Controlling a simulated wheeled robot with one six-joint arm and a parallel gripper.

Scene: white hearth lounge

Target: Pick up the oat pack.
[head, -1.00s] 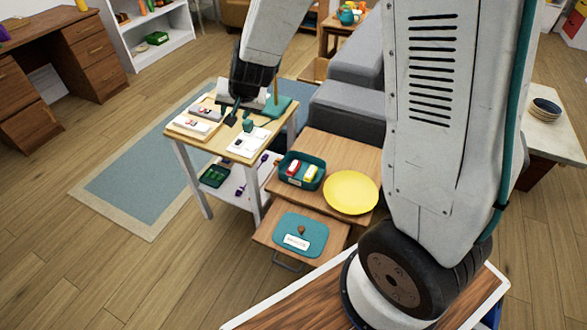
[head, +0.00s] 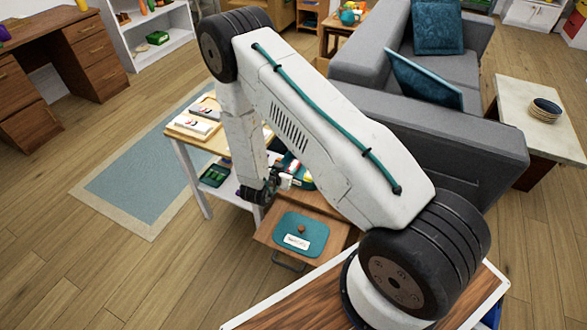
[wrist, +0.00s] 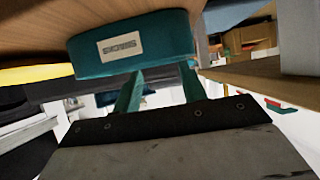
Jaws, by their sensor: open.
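A teal bin (head: 306,184) stands on the wooden side table, mostly hidden behind my arm in the head view. In the wrist view the bin (wrist: 170,30) shows close up, with a white label on its front. A red and white pack shows in part in the bin in the head view; I cannot tell whether it is the oat pack. The bin's inside is not visible in the wrist view. My gripper (wrist: 161,69) is open, its two teal fingers apart and pointing at the bin's label side. Nothing shows between them.
A table with white packs (head: 196,128) stands at left. A grey sofa (head: 440,120) is behind. Floor at the left is clear.

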